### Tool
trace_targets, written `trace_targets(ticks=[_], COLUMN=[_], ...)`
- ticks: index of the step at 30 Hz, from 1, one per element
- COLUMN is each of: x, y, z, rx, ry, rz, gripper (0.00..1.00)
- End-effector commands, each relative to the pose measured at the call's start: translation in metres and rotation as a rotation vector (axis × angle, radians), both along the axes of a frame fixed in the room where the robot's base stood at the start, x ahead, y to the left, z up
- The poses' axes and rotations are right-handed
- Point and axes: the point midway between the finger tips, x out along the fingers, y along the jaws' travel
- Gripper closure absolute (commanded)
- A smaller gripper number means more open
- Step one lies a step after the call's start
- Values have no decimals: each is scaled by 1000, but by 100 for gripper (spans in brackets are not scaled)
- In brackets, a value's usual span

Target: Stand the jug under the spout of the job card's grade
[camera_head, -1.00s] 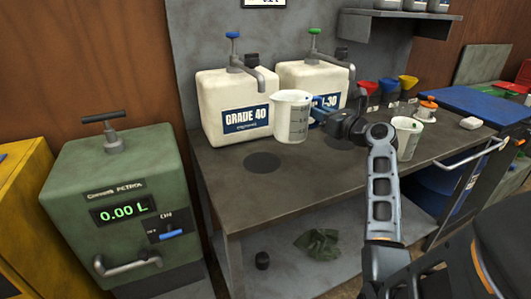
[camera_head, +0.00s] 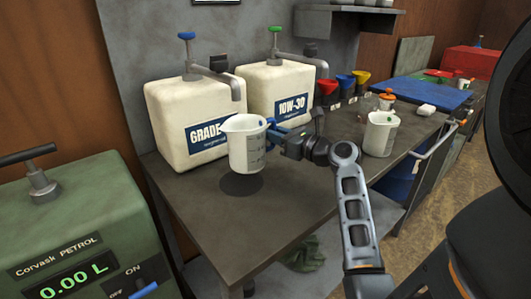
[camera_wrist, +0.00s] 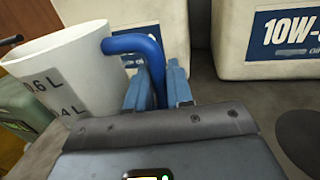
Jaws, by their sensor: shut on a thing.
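The white measuring jug (camera_head: 246,148) with a blue handle is upright at the dark round mark (camera_head: 241,185) before the left container. My gripper (camera_head: 277,138) is shut on its handle (camera_wrist: 135,43), right of the jug. I cannot tell whether its base touches the bench. The left container (camera_head: 170,120) reads GRADE, its number hidden by the jug; its blue-topped pump spout (camera_head: 225,76) reaches out behind and above the jug. The right container (camera_head: 262,88) reads 10W-30 and has a green-topped pump (camera_head: 275,42). Only the bottom edge of a framed panel (camera_head: 216,2) shows; its text is out of view.
A second white jug (camera_head: 380,134) stands at the bench's right. Red, blue and yellow funnels (camera_head: 345,84) stand behind it. A green petrol unit (camera_head: 75,215) is at lower left. The bench front (camera_head: 270,215) is clear.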

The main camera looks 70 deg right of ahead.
Motion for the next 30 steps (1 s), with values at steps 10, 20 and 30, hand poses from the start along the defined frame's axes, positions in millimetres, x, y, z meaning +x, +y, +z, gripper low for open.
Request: trace_targets(ticks=[10,20,30], x=[17,16,17], y=[12,11,12], z=[-27,-53,-56], rx=[3,0,0], ry=[0,-1,0], rz=[-1,-2,0], gripper=[100,100,78])
